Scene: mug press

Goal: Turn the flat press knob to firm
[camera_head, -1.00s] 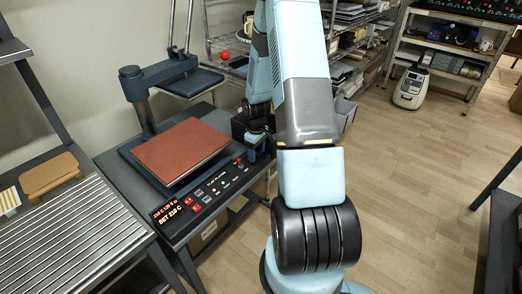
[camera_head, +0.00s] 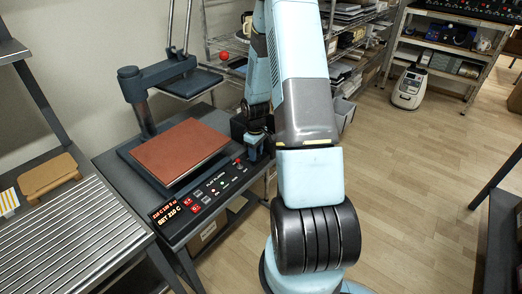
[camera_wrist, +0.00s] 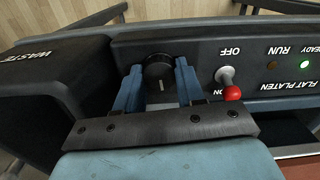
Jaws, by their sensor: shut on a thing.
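The flat press (camera_head: 182,152) stands on a dark table at left, with a reddish-brown platen and a sloped control panel (camera_head: 215,186) along its front. My gripper (camera_wrist: 158,77) is shut on the round black knob (camera_wrist: 157,66) at the panel's end, one blue finger on each side. A short pale pointer line shows on the knob, toward the palm in the wrist view. Any position labels around the knob are hidden or unreadable. In the head view my gripper (camera_head: 255,148) is at the panel's right end, and the knob is hidden there.
In the wrist view a red-tipped OFF/ON switch (camera_wrist: 228,82) stands close beside the right finger. A dark bin marked WASTE (camera_wrist: 55,95) is at left. A slatted table (camera_head: 70,235) lies at left in the head view; the floor (camera_head: 415,180) at right is clear.

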